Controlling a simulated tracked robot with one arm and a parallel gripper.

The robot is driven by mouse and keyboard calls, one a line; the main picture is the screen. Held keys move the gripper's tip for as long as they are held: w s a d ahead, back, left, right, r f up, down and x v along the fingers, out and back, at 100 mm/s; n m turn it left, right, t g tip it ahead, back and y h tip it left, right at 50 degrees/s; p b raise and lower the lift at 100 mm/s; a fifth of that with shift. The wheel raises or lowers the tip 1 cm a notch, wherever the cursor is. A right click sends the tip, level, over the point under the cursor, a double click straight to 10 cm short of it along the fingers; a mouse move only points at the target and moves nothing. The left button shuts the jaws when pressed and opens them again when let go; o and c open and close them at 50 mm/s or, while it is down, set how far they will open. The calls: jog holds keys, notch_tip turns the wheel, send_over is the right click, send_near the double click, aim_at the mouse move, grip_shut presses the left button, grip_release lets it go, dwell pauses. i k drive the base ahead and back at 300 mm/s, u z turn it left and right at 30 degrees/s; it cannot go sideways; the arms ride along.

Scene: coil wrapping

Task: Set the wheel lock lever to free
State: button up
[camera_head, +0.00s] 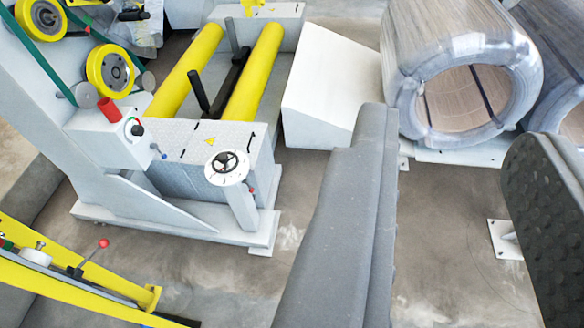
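A machine with yellow rollers (252,78) stands at upper left. A tiny red-tipped lever (251,190) sticks out from this post, just below the wheel. It may be the wheel lock lever; its setting is too small to read. My gripper (452,130) is open, with its dark grey fingers wide apart and nothing between them. Its left finger is to the right of the handwheel, well apart from it in the picture.
A red-ball lever (103,243) is on a yellow frame (75,293) at lower left. A control box (110,133) with a dial is left of the rollers. A white wedge block (325,85) and wrapped coils (462,70) stand at the back. Bare floor (240,285) lies in front.

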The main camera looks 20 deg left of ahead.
aim_at(245, 181)
jog(key=z, duration=0.1)
jog(key=i, duration=1.3)
jog(key=u, duration=0.55)
jog(key=i, duration=0.7)
jog(key=u, duration=0.5)
